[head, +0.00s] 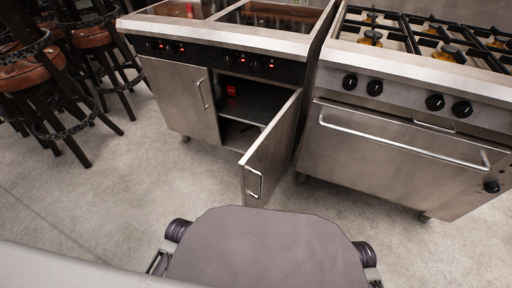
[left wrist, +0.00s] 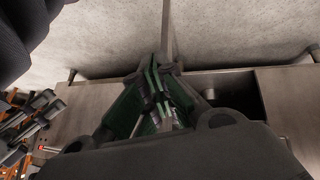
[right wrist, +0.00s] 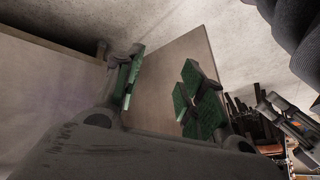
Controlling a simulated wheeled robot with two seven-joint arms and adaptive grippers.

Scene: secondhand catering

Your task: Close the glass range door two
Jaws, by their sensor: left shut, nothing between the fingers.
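The glass-top range (head: 230,35) stands at the centre back in the head view. Its right door (head: 273,143) is swung wide open toward me, with a bar handle (head: 254,183) near its free end. Its left door (head: 178,98) is shut. Neither gripper shows in the head view. In the left wrist view my left gripper (left wrist: 160,95) is shut and empty, in front of a thin upright edge (left wrist: 167,35). In the right wrist view my right gripper (right wrist: 163,88) is open, with a flat panel (right wrist: 165,70) behind its fingers. I cannot tell whether it touches the panel.
A gas range (head: 400,140) with a long oven handle stands close to the right of the open door. Stools (head: 35,75) with brown seats stand at the left. The concrete floor (head: 120,190) in front is clear. The cabinet interior (head: 245,100) is dark, with a shelf.

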